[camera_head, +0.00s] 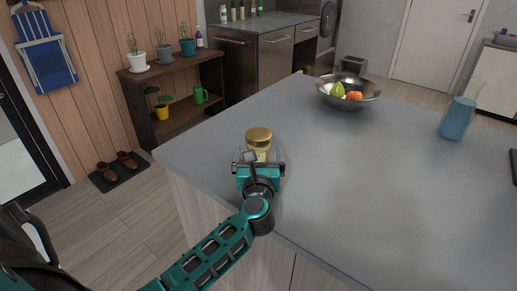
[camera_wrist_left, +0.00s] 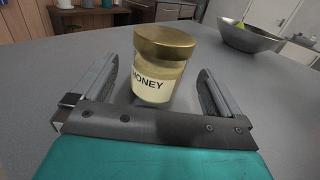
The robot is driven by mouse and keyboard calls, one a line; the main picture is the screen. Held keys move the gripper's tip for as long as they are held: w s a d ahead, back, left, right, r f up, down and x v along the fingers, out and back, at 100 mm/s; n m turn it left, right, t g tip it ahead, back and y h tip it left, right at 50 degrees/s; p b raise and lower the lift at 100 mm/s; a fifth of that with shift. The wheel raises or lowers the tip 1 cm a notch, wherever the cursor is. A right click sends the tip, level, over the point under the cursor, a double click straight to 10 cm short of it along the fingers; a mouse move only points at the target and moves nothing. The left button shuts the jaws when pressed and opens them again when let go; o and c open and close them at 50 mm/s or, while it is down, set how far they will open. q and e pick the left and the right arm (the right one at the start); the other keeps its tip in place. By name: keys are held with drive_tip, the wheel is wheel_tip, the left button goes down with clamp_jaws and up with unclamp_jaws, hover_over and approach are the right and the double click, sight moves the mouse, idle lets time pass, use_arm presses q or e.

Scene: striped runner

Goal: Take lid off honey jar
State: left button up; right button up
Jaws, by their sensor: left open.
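The honey jar (camera_head: 262,152) stands upright on the grey counter near its left corner, with its gold lid (camera_head: 259,135) on top. In the left wrist view the jar (camera_wrist_left: 155,84) shows a cream label reading "HONEY", and the gold lid (camera_wrist_left: 165,42) sits on it. My left gripper (camera_head: 258,160) is open and reaches toward the jar from the near side. In the left wrist view its two fingers (camera_wrist_left: 158,90) lie to either side of the jar, with gaps, and below lid height. My right gripper is not in view.
A metal bowl with fruit (camera_head: 370,97) stands farther back on the counter (camera_head: 340,180). A blue pitcher (camera_head: 457,118) is at the right, and a dark object (camera_head: 514,166) lies at the right picture edge. The counter around the jar is clear.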

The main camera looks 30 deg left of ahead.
sight(259, 134)
use_arm(q)
drive_tip(key=x, duration=0.4)
drive_tip(key=shift+w, duration=0.15)
drive_tip(key=shift+c, duration=0.4)
drive_tip(key=c, duration=1.2)
drive_tip(key=shift+r, duration=0.15)
drive_tip(key=shift+r, duration=0.55)
wheel_tip(259, 134, up, 5)
drive_tip(key=shift+f+p, duration=0.1)
drive_tip(key=shift+p, duration=0.8)
wheel_tip(259, 134, up, 14)
